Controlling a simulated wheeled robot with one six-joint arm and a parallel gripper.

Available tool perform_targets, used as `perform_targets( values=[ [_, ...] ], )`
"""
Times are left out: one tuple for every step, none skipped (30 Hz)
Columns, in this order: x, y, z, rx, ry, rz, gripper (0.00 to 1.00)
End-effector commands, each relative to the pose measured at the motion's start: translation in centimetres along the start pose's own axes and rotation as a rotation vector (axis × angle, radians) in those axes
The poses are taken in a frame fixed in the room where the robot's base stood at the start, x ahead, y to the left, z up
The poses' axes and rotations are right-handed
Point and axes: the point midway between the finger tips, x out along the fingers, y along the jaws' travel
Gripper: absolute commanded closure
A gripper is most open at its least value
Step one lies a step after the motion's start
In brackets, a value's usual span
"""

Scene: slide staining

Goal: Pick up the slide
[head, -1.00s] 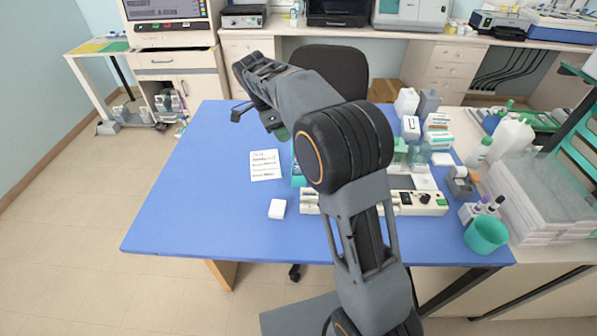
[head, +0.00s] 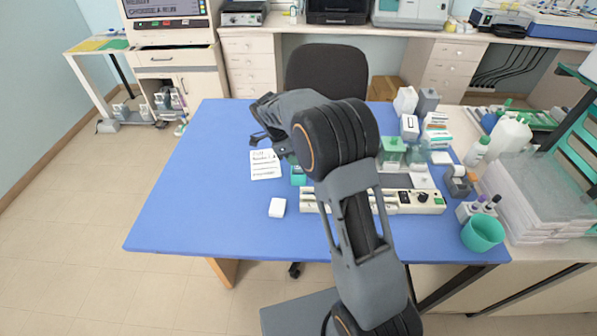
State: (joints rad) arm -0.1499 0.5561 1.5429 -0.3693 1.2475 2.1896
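I cannot make out a slide in the head view; it may be too small to see or hidden behind my arm. My gripper (head: 262,139) is over the back left part of the blue table (head: 190,215), just beyond a white sheet with handwriting (head: 265,164). Its fingers are small and partly covered by my arm, so I cannot tell whether they are open or shut. A teal object (head: 298,176) shows beside my arm, partly hidden. A small white box (head: 277,207) lies in front of the sheet.
A long cream device with a dark knob (head: 422,197) lies to the right of my arm. Green-lidded jars (head: 392,151), white bottles and boxes (head: 405,100) stand behind it. A teal cup (head: 483,233) is at the right edge. The table's left side is clear.

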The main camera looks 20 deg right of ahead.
Motion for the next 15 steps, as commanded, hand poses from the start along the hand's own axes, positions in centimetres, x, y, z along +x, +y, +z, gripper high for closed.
perform_targets(
  values=[
    [0.5, 0.1, -0.2, -0.001, 0.003, 0.005, 0.83],
    [0.9, 0.1, -0.2, -0.001, 0.003, 0.004, 0.83],
    [1.5, 0.1, -0.1, 0.000, 0.002, 0.003, 0.83],
    [1.9, 0.1, -0.1, 0.000, 0.002, 0.002, 0.83],
    [2.2, 0.1, -0.1, 0.000, 0.002, 0.003, 0.83],
    [2.6, 0.1, -0.1, 0.000, 0.002, 0.003, 0.83],
    [2.9, 0.1, -0.1, 0.000, 0.001, 0.002, 0.83],
    [3.0, 0.1, -0.1, 0.000, 0.001, 0.002, 0.83],
    [3.2, 0.1, -0.1, 0.000, 0.001, 0.002, 0.83],
    [3.3, 0.1, -0.1, 0.000, 0.000, 0.001, 0.83],
    [3.4, 0.1, -0.1, 0.000, 0.000, 0.001, 0.83],
    [3.4, 0.1, 0.0, 0.000, 0.000, 0.001, 0.83],
    [3.4, 0.1, 0.0, 0.000, 0.000, 0.000, 0.83],
    [3.4, 0.1, 0.0, 0.000, 0.000, 0.000, 0.83],
    [3.4, 0.1, 0.0, 0.000, 0.000, 0.000, 0.83]
  ],
)
